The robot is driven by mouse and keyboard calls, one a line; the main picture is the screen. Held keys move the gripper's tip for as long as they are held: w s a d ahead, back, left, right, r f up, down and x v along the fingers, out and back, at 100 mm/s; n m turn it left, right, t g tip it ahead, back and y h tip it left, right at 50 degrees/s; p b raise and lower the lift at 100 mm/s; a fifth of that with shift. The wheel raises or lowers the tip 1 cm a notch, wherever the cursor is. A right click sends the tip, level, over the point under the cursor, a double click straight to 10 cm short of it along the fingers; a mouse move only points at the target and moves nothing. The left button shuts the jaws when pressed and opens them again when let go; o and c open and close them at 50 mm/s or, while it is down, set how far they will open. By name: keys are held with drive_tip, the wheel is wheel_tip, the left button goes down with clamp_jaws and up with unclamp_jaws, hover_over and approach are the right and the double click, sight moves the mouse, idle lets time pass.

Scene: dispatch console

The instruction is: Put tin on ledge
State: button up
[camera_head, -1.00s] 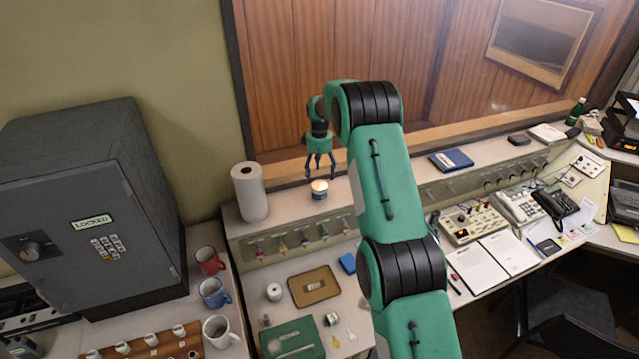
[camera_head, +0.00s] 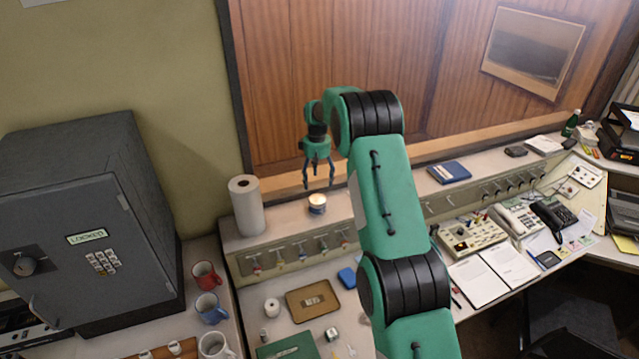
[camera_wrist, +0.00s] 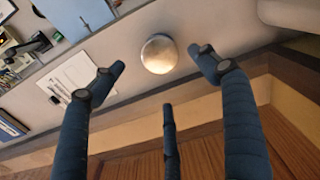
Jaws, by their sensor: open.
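The tin (camera_head: 317,204), a small round container with a white and dark blue side and a pale top, stands upright on the raised ledge (camera_head: 280,219) at the back of the desk. In the wrist view the tin (camera_wrist: 159,54) shows as a round, shiny top between the spread fingers. My gripper (camera_head: 318,187) is open and empty, pointing down just above the tin. Its fingers look apart from the tin.
A paper towel roll (camera_head: 247,205) stands left of the tin on the ledge. A blue book (camera_head: 449,172) lies farther right. Behind is a wood-panelled wall (camera_head: 290,90). Mugs (camera_head: 206,275), a brown tray (camera_head: 313,300) and a grey safe (camera_head: 80,230) are lower left.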

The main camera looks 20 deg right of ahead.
drive_tip(key=shift+r, duration=0.1)
drive_tip(key=s+a+r+m+t, duration=0.1)
drive_tip(key=s+a+r, duration=0.2)
drive_tip(key=s+r, duration=0.6)
drive_tip(key=s+a+r+t, duration=0.1)
drive_tip(key=s+a+r, duration=0.3)
drive_tip(key=s+r, duration=0.5)
drive_tip(key=s+a+r+m+t, duration=0.1)
drive_tip(key=s+a+r, duration=0.3)
drive_tip(key=r, duration=0.8)
drive_tip(key=s+a+r, duration=0.1)
drive_tip(key=s+r, duration=0.3)
drive_tip(key=s, duration=0.8)
drive_tip(key=s+a+f+t, duration=0.1)
drive_tip(key=s+a+f, duration=0.1)
drive_tip(key=s, duration=1.1)
drive_tip(key=s+a+f+m+t, duration=0.1)
drive_tip(key=s+a+f, duration=0.1)
drive_tip(key=s, duration=1.2)
drive_tip(key=shift+a+m+t, duration=0.2)
drive_tip(key=shift+m+t, duration=0.1)
drive_tip(key=shift+s+f, duration=0.1)
